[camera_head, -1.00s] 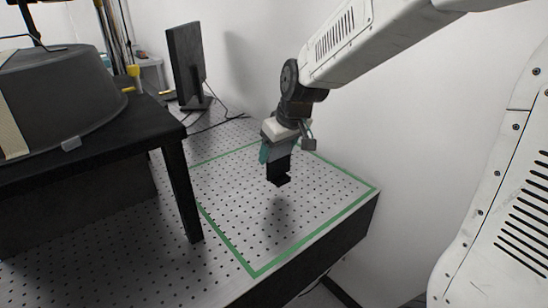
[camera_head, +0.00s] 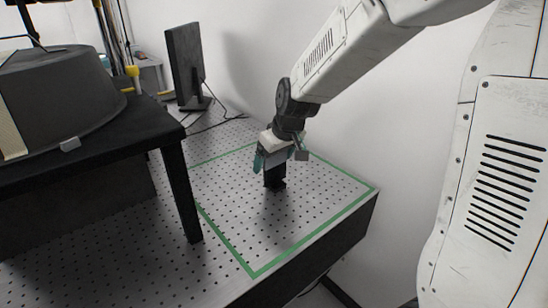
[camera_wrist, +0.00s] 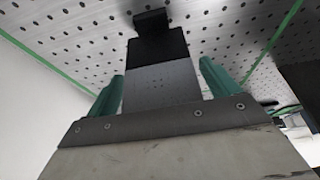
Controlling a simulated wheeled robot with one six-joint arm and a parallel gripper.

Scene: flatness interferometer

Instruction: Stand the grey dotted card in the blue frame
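The grey dotted card (camera_wrist: 160,88) shows in the wrist view between the teal fingers of my gripper (camera_wrist: 162,76). Its near part is grey with small dots; its far part is black and ends in a small black foot (camera_wrist: 151,20). In the head view, my gripper (camera_head: 278,155) points down and is shut on the card, whose black lower part (camera_head: 274,174) hangs upright below the fingers. The foot is at or just above the perforated table; I cannot tell if it touches. The card is inside a green outlined frame (camera_head: 320,232); I see no blue frame.
A black stand (camera_head: 182,195) bearing a large dark round housing (camera_head: 70,92) is on the left. A monitor (camera_head: 186,62) stands at the back with cables beside it. A white wall is behind. The perforated table (camera_head: 240,225) is bare within the green outline.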

